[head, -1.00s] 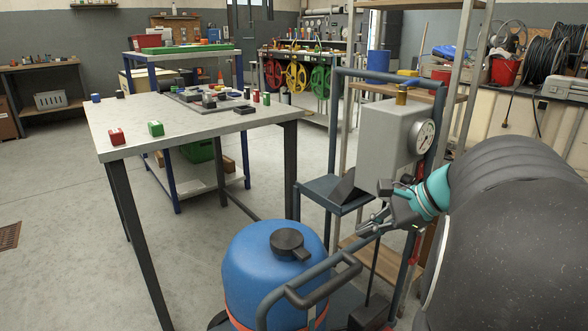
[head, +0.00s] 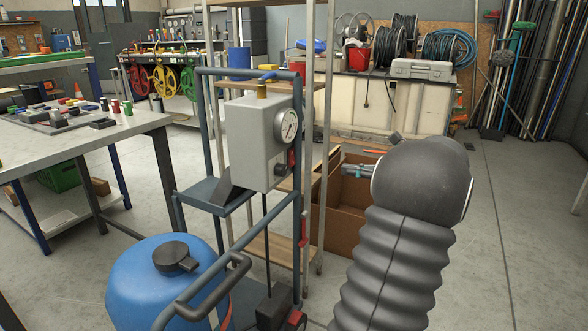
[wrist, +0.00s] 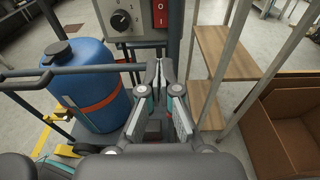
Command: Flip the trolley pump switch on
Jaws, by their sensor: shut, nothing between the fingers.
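The pump trolley carries a grey control box (head: 248,142) with a round gauge (head: 287,125) on its right face. In the wrist view the box's lower part shows a black dial knob (wrist: 121,20) and a red rocker switch (wrist: 160,13) at the top edge. The switch also shows small in the head view (head: 291,158); its position is hard to tell. My gripper (wrist: 160,68) is shut and empty, its fingertips below the switch in the wrist picture and apart from it. In the head view my gripper (head: 352,170) is right of the box, partly hidden by my arm.
A blue tank (head: 150,285) stands on the trolley, behind a curved handle bar (head: 215,287). A shelf rack (head: 325,130) and an open cardboard box (head: 348,215) are close on the right. A workbench (head: 75,140) stands left. Floor is clear at the far right.

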